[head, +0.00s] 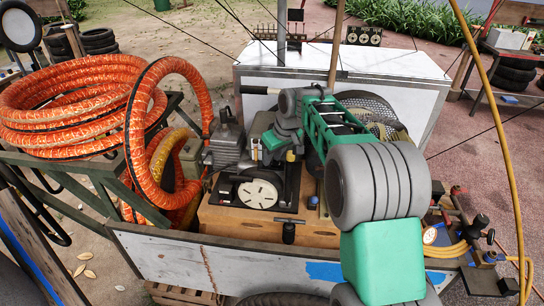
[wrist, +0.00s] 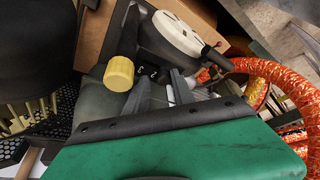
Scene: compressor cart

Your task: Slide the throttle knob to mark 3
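A yellow ribbed cylindrical knob (wrist: 118,73), which looks like the throttle knob, stands left of my gripper in the wrist view. In the head view it is a small yellow spot (head: 291,156) beside the green end of my arm. My gripper (wrist: 160,82) has two grey fingers with a gap between them. Nothing shows between them, and the knob is outside the gap. Small pale marks (wrist: 147,74) show on a dark surface right of the knob, too small to read. The knob's slot and its position against mark 3 cannot be made out.
The compressor's round cream wheel (head: 258,194) is close to my gripper; it also shows in the wrist view (wrist: 177,33). A wooden box (head: 225,221) lies under the machine. Orange hose coils (head: 65,105) are at left. A white panel (head: 420,70) stands behind.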

